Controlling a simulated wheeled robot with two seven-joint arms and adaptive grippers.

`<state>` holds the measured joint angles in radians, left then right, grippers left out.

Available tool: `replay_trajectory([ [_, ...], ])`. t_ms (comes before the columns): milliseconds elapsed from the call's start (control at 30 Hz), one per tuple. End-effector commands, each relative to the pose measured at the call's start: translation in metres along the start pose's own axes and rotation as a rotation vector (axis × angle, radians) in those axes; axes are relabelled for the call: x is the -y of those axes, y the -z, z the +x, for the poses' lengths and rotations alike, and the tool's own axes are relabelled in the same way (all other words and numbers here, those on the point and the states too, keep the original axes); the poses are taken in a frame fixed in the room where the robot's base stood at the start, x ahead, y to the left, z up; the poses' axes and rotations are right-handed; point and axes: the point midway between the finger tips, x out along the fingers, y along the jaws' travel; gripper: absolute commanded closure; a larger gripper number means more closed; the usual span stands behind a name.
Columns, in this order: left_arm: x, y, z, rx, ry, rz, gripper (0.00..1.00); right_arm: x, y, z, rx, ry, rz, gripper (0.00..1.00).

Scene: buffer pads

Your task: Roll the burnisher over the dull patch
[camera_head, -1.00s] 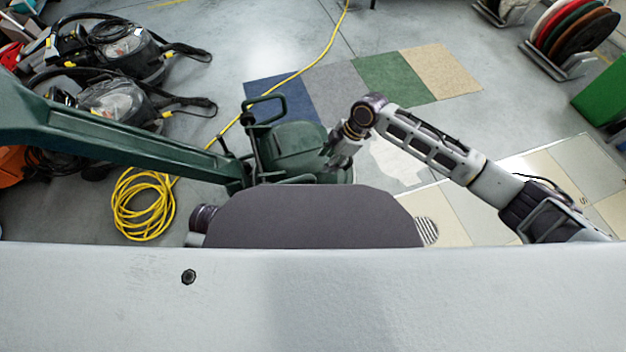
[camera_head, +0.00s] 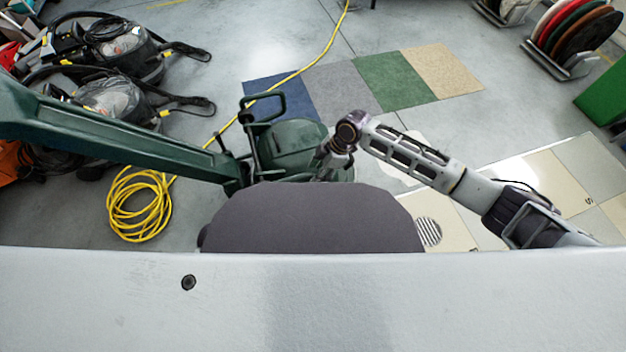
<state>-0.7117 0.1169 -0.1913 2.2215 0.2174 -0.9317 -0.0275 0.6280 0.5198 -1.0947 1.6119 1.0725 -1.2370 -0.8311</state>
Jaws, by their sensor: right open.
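The burnisher (camera_head: 298,146) is a dark green floor machine. Its round base stands on the grey floor, and its long green handle arm (camera_head: 130,142) runs off to the left edge. A pale patch (camera_head: 394,171), which may be the dull patch, lies on the floor right of the base, partly covered by my right arm. My right gripper (camera_head: 326,168) is open and points down close in front of the burnisher's base. I cannot tell whether it touches the machine. My left gripper is out of view.
A coiled yellow cable (camera_head: 139,205) lies left of the burnisher and runs up the floor. Black vacuum cleaners (camera_head: 115,45) stand at the upper left. Carpet samples (camera_head: 348,88) lie behind the burnisher. A pad rack (camera_head: 570,45) and green box (camera_head: 603,96) are at right.

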Motion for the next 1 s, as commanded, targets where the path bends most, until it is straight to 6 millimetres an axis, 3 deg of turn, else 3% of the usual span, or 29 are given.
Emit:
replay_trajectory([
  [233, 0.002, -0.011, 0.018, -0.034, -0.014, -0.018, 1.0, 0.0, -0.001, 0.028, -0.001, 0.0, 0.001, 0.58],
  [500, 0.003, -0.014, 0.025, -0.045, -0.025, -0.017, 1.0, 0.0, -0.001, 0.048, 0.0, 0.0, 0.001, 0.58],
  [967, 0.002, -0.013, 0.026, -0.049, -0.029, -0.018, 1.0, 0.0, 0.0, 0.053, 0.0, 0.0, 0.0, 0.58],
  [1000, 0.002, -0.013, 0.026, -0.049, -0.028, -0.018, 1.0, 0.0, 0.0, 0.053, 0.0, 0.0, 0.0, 0.61],
])
